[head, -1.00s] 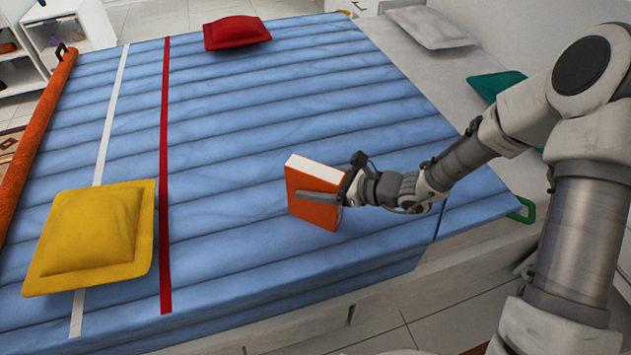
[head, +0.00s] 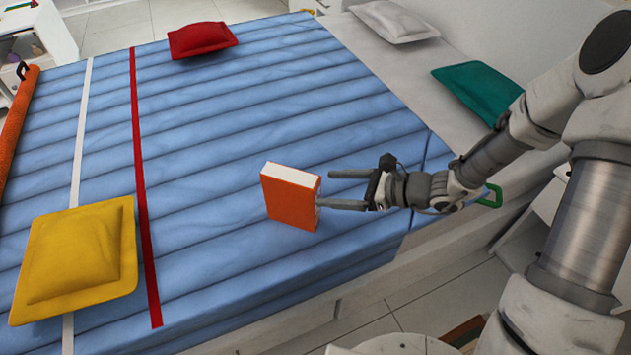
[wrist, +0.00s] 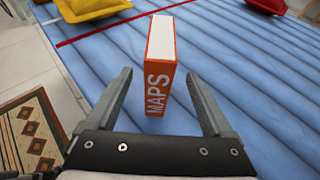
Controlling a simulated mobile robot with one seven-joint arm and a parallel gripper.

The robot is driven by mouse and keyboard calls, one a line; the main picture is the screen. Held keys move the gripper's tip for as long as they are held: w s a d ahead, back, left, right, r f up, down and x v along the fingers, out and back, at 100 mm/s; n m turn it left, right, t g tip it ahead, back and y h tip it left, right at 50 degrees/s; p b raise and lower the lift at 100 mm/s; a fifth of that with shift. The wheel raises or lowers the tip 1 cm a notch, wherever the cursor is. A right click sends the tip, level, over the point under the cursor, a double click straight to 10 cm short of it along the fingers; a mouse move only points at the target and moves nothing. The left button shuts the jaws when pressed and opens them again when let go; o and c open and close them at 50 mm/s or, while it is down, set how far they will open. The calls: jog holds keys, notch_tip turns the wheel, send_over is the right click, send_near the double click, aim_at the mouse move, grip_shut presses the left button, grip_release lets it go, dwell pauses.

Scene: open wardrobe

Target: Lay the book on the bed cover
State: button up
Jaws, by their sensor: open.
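The orange book (head: 288,200) with white pages stands upright on the blue bed cover (head: 240,115). My gripper (head: 333,190) is open and empty, to the right of the book in the head view. The fingers also show wide apart in the wrist view (wrist: 163,80). The book's underside is hidden, but it appears to rest on the cover.
A yellow cushion (head: 78,255) lies at the left front of the bed and a red cushion (head: 202,39) at the back. Grey (head: 394,21) and green (head: 478,92) cushions lie at the right. The cover's middle is clear.

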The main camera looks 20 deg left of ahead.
jog(key=shift+d+r, duration=0.15)
jog(key=shift+d, duration=0.3)
jog(key=shift+s, duration=0.1)
jog(key=shift+s+r+n, duration=0.1)
jog(key=shift+r+n, duration=0.2)
jog(key=shift+r, duration=0.05)
jog(key=s+d+r+n+t+h, duration=0.2)
jog(key=s+d+r+n+h, duration=0.4)
jog(key=d+r+n, duration=0.3)
jog(key=s+d+r+n+t+h, duration=0.2)
jog(key=s+d+r+n+h, duration=0.5)
jog(key=d+r, duration=0.5)
jog(key=shift+s+d+r+n+h, duration=0.3)
jog(key=shift+s+d+r+n, duration=0.25)
jog(key=shift+n, duration=0.65)
jog(key=shift+d+f, duration=0.1)
jog(key=shift+f, duration=0.05)
